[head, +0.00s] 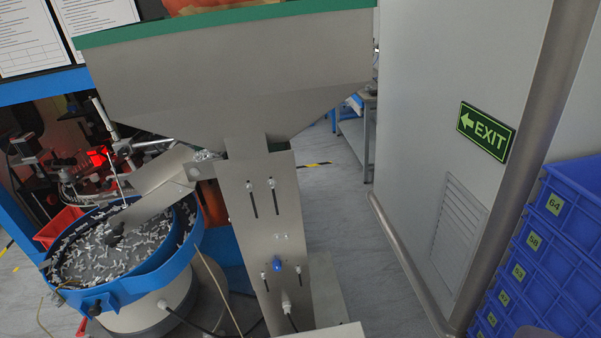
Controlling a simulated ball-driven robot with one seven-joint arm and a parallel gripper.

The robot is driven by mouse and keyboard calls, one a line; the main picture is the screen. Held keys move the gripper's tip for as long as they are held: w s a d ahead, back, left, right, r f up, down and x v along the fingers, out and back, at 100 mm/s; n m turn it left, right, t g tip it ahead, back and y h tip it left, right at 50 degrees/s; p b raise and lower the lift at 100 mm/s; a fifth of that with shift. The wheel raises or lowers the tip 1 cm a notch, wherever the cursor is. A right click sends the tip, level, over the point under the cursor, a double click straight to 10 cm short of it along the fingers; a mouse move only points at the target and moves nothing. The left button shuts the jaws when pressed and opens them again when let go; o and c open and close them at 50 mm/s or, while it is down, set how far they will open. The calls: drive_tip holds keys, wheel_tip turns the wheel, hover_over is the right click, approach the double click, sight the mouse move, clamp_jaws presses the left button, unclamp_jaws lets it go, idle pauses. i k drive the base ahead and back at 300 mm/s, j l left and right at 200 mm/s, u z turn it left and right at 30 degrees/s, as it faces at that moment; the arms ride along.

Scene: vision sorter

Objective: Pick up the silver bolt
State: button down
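Many small silver-grey pieces, which look like bolts or screws, lie loose in a round vibratory bowl (192,243) with a blue rim at the lower left. The heap of silver bolts (98,250) covers much of the bowl's floor. The pieces are too small to tell one particular bolt from the rest. A metal chute (160,188) slopes down into the bowl from the hopper. My gripper is not in view, so its distance from the bolts cannot be told.
A large grey hopper (230,75) with a green rim stands on a metal column (265,225) in the middle. Blue numbered bins (565,205) are stacked at the right. A wall with an EXIT sign (486,131) stands beside them. Grey floor (345,215) shows between column and wall.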

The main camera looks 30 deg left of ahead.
sight(115, 193)
drive_tip(key=u, duration=1.75)
drive_tip(key=i+j+u, duration=0.15)
drive_tip(key=j+u, duration=0.2)
drive_tip(key=j, duration=0.2)
drive_tip(key=i+j+u, duration=0.35)
drive_tip(key=j, duration=0.15)
drive_tip(key=i+j+u, duration=0.2)
drive_tip(key=j+u, duration=0.15)
drive_tip(key=i+j+u, duration=0.5)
drive_tip(key=i+j, duration=0.15)
drive_tip(key=i, duration=0.2)
drive_tip(key=i+j+u, duration=0.1)
drive_tip(key=i, duration=0.3)
drive_tip(key=i+z, duration=0.6)
drive_tip(key=z, duration=0.2)
drive_tip(key=i+j+z, duration=0.15)
drive_tip(key=z, duration=0.3)
drive_tip(key=i+l+z, duration=0.1)
drive_tip(key=i+z, duration=0.15)
drive_tip(key=z, duration=0.25)
drive_tip(key=i+z, duration=0.25)
drive_tip(key=z, duration=0.25)
drive_tip(key=i+j+z, duration=0.15)
drive_tip(key=z, duration=0.35)
drive_tip(key=i+j+z, duration=0.2)
drive_tip(key=z, duration=0.3)
drive_tip(key=i+j+z, duration=0.25)
drive_tip(key=z, duration=0.25)
drive_tip(key=i+j+z, duration=0.75)
drive_tip(key=i, duration=0.2)
